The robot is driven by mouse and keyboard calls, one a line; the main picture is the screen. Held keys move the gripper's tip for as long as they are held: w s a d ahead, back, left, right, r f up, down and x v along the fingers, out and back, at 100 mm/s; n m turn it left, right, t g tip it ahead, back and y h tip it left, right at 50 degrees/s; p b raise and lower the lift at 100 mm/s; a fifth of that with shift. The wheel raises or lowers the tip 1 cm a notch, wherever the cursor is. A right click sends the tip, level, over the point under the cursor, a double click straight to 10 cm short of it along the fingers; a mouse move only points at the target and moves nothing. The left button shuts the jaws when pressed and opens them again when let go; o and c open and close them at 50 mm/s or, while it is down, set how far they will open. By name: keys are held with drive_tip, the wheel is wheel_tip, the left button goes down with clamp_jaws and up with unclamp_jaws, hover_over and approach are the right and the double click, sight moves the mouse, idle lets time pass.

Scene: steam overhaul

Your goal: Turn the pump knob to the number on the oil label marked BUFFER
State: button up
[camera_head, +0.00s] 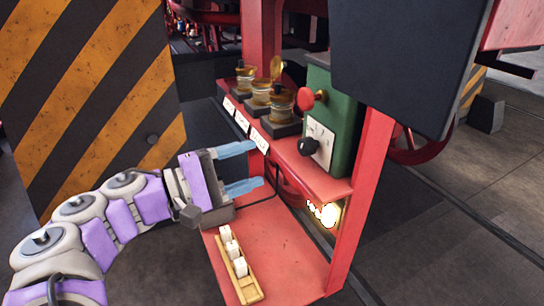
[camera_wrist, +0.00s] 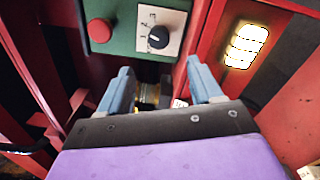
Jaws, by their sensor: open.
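The black pump knob (camera_head: 308,146) sits on a white dial plate (camera_head: 322,138) on the front of a green box (camera_head: 343,115). Three white labels stand along the shelf edge: far (camera_head: 229,105), middle (camera_head: 242,121) and near (camera_head: 259,140). Their text is too small to read, so I cannot tell which says BUFFER.
Several brass oil pots, one here (camera_head: 281,105), stand behind the labels on the red shelf. A red button (camera_head: 306,99) is above the knob. A wooden rack (camera_head: 251,291) with white blocks lies on the lower shelf. A red post (camera_head: 362,195) and glowing lamp (camera_head: 327,214) are right.

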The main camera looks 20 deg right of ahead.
drive_tip(key=a, duration=0.7)
drive_tip(key=shift+s+f, duration=0.15)
drive_tip(key=shift+f, duration=0.05)
